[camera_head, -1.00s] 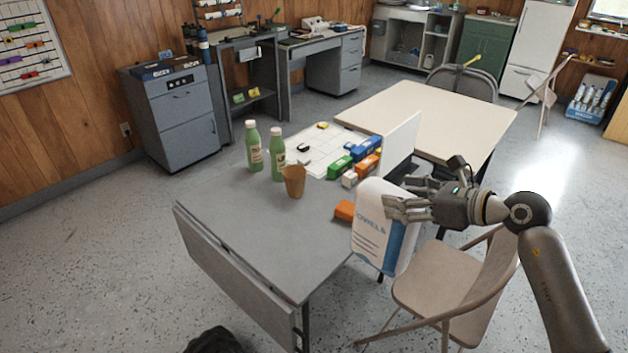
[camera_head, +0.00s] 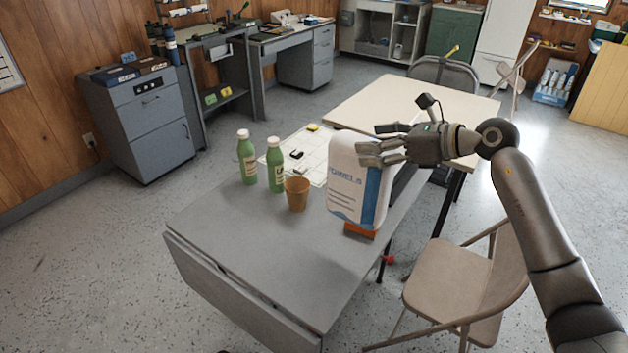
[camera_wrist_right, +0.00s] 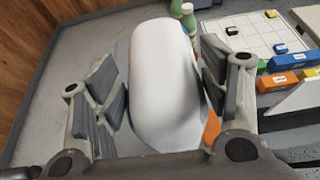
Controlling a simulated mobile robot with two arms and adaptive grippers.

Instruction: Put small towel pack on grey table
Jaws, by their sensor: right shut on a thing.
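The small towel pack (camera_head: 352,190), white with a blue side band and printed "TOWELS", is upright in my right gripper (camera_head: 382,145). The right gripper is shut on its upper part. In the right wrist view the pack (camera_wrist_right: 168,85) fills the space between the two fingers (camera_wrist_right: 165,95). In the head view the pack shows over the right part of the grey table (camera_head: 260,250); I cannot tell whether its base touches the top. My left gripper is not in view.
Two green bottles (camera_head: 246,160) (camera_head: 275,165) and a brown cup (camera_head: 297,194) stand left of the pack. An orange block (camera_head: 360,230) lies just below it. A white gridded board (camera_head: 305,150) lies behind. The table's front left is clear. A folding chair (camera_head: 455,280) stands right.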

